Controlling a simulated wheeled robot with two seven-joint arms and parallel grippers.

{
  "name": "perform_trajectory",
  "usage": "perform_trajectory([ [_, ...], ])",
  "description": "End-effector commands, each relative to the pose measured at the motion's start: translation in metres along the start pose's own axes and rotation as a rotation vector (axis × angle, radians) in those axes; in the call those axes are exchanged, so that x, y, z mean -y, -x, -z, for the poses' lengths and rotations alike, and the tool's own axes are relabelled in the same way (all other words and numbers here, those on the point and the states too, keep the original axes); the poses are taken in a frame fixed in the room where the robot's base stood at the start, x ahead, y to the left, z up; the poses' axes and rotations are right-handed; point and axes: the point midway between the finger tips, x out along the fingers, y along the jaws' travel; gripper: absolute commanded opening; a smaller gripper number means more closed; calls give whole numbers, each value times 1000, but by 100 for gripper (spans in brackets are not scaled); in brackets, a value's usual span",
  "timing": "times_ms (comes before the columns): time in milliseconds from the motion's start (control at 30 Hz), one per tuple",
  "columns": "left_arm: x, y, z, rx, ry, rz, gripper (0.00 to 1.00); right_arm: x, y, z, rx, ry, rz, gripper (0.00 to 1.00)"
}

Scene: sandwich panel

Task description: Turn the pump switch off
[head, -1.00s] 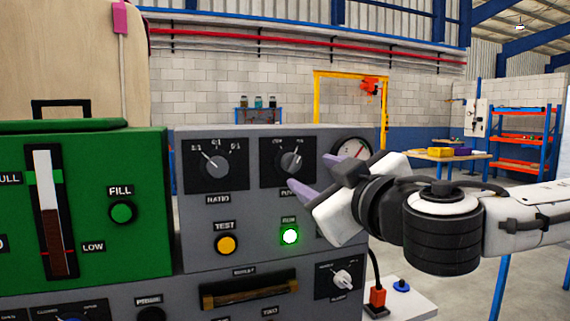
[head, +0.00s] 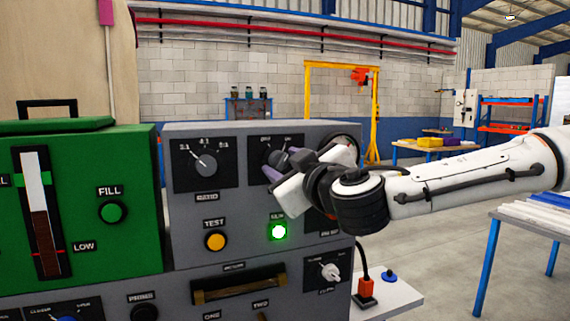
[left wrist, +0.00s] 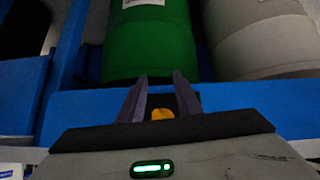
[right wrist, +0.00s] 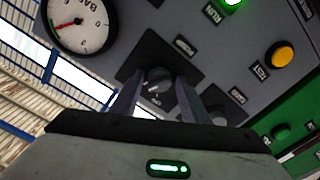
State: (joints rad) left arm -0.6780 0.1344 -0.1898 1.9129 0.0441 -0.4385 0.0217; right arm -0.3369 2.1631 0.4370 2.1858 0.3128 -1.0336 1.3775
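The pump switch (head: 276,158) is a dark grey knob on a black plate at the upper right of the grey panel. In the head view it is partly hidden by my right gripper (head: 282,166). In the right wrist view the knob (right wrist: 158,79) shows just beyond and between the fingertips, with a pale mark on it. My right gripper (right wrist: 158,90) is open, its fingers apart; I cannot tell whether they touch the knob. The green run lamp (head: 279,232) below is lit. My left gripper (left wrist: 160,88) is open and empty, away from the panel, before a green drum.
The ratio knob (head: 206,162) and orange test button (head: 215,241) are left of the pump switch. A pressure gauge (right wrist: 80,22) sits beside it. The green unit (head: 80,205) stands at the left. A drum (left wrist: 150,45) faces my left gripper.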

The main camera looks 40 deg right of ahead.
Motion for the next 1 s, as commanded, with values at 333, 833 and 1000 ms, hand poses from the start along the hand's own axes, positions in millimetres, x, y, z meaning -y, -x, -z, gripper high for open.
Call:
perform_trajectory([
  [333, 0, 0, -4, 5, -1, -1, 31, 0, 0, 0, 1, 5, 0, 8],
  [833, -5, -14, -18, 10, -9, -11, 31, 1, 0, -2, -2, 262, -2, 8],
  [1000, -9, -17, -17, 3, -14, -18, 31, 0, 0, -2, 0, 424, -3, 8],
])
